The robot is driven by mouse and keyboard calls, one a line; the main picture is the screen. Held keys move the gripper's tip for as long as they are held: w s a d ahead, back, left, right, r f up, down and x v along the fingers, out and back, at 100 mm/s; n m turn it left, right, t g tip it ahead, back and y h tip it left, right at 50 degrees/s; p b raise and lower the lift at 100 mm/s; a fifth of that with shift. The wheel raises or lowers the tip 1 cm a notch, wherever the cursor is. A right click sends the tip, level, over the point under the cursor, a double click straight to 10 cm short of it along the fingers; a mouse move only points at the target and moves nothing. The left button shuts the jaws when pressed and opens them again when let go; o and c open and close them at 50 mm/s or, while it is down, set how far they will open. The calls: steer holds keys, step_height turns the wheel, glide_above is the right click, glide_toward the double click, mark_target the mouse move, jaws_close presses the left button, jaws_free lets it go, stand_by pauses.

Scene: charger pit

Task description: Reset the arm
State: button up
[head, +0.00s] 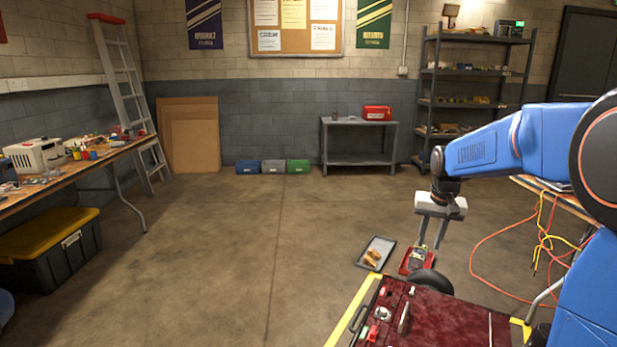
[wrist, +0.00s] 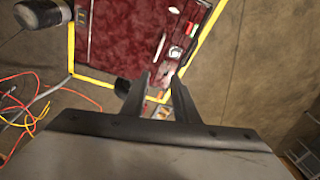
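My gripper (head: 433,246) hangs from the blue arm at the right of the head view, fingers pointing down. Its two fingers are apart with nothing held between them. It also shows in the wrist view (wrist: 162,80), where the fingertips overlap the near edge of a dark red surface. In the head view the fingers are in front of a small red tray (head: 404,266) with small items in it. How high they are above it is hard to tell.
A dark red deck (head: 455,318) with yellow edges carries small parts. A grey tray (head: 384,244) with orange-brown items lies on the floor. Orange and yellow cables (head: 545,238) hang at the right. A workbench (head: 85,168) stands left. The middle floor is clear.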

steer(key=s+a+r+n+t, duration=0.1)
steer(key=s+a+r, duration=0.1)
steer(key=s, duration=0.8)
steer(key=s+a+r+n, duration=0.1)
steer(key=s+a+r, duration=0.1)
steer(key=s, duration=0.8)
steer(key=s+a+f, duration=0.1)
steer(key=s+f, duration=0.1)
steer(key=s, duration=0.6)
steer(key=s+a+f+n+t, duration=0.1)
steer(key=s+f, duration=0.1)
steer(key=s, duration=0.7)
steer(key=shift+s+a+f+t, duration=0.2)
steer(key=shift+s+f+t, duration=0.1)
steer(key=shift+f, duration=0.05)
steer(key=shift+a, duration=0.1)
